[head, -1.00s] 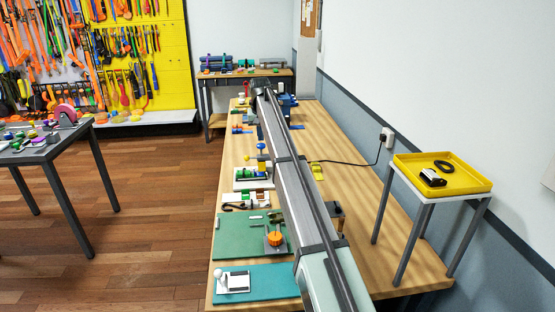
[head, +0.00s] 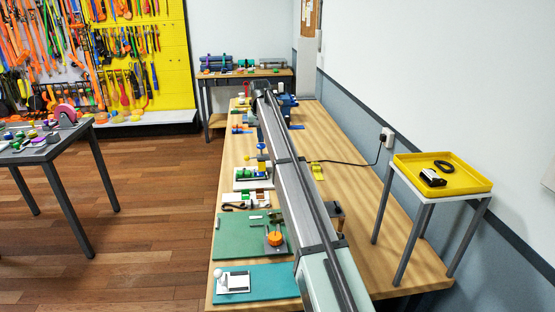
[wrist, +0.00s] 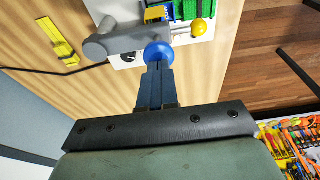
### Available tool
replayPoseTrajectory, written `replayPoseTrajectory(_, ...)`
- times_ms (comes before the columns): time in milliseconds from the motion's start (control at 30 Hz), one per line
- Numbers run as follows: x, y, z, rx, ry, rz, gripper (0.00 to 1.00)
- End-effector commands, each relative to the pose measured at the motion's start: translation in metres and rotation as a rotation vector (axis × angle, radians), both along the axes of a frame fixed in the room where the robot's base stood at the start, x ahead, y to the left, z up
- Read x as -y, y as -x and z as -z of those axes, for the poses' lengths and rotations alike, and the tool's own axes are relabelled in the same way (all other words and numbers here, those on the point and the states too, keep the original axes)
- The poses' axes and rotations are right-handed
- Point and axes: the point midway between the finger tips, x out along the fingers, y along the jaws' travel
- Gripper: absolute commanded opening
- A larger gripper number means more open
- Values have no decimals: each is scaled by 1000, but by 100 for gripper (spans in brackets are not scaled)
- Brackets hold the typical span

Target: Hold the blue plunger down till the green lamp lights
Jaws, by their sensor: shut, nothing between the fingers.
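The blue plunger has a round blue knob (wrist: 158,52), seen just beyond my fingertips in the wrist view. A blue knob also shows left of my arm in the head view (head: 261,146), above a yellow part. My gripper (wrist: 156,68) is shut and empty, its two blue fingers together and overlapping the near edge of the knob in the picture. I cannot tell whether they touch it or how far down the plunger is. I cannot make out a lit green lamp; green parts (wrist: 187,10) stand beyond the knob. My gripper cannot be made out in the head view.
A yellow ball (wrist: 198,28) and a grey cylindrical part (wrist: 98,47) flank the knob. The wooden bench (head: 350,240) carries a green mat (head: 235,238), a teal mat (head: 270,280) and an orange knob (head: 275,239). A yellow tray (head: 470,180) stands on a side stand to the right.

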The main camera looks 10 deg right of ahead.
Motion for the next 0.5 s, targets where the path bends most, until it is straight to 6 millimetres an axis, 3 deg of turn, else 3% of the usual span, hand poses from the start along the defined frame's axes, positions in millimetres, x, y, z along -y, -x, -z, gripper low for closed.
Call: replayPoseTrajectory(500,0,0,13,-1,0,0,0)
